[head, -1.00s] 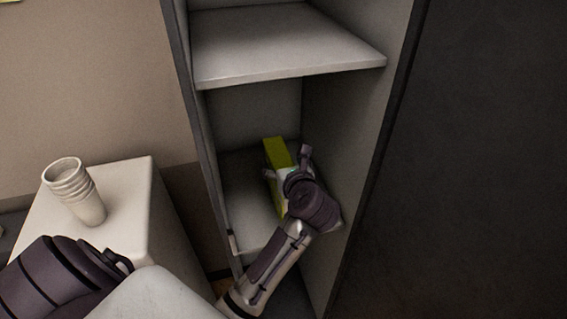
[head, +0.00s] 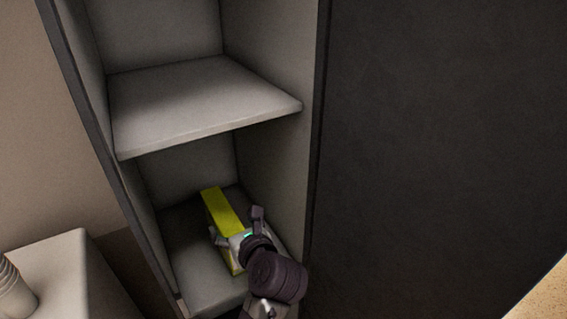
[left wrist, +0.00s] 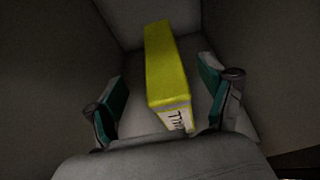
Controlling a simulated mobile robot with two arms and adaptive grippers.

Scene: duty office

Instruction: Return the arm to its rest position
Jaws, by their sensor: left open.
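My left gripper (head: 238,228) reaches into the lower compartment of a tall shelf unit in the head view. A long yellow box (head: 221,210) lies on the lower shelf board (head: 187,262) there, partly hidden by the gripper. In the left wrist view the yellow box (left wrist: 165,65) lies between the two teal-padded fingers of the open gripper (left wrist: 163,102). Gaps show on both sides of it, and its near end carries dark lettering on white. My right gripper is not in view.
An empty upper shelf board (head: 200,105) sits above the arm. The unit's side walls stand close on both sides. A dark panel (head: 430,150) fills the right. At the lower left a white cabinet (head: 65,265) bears a ribbed white cup (head: 12,292).

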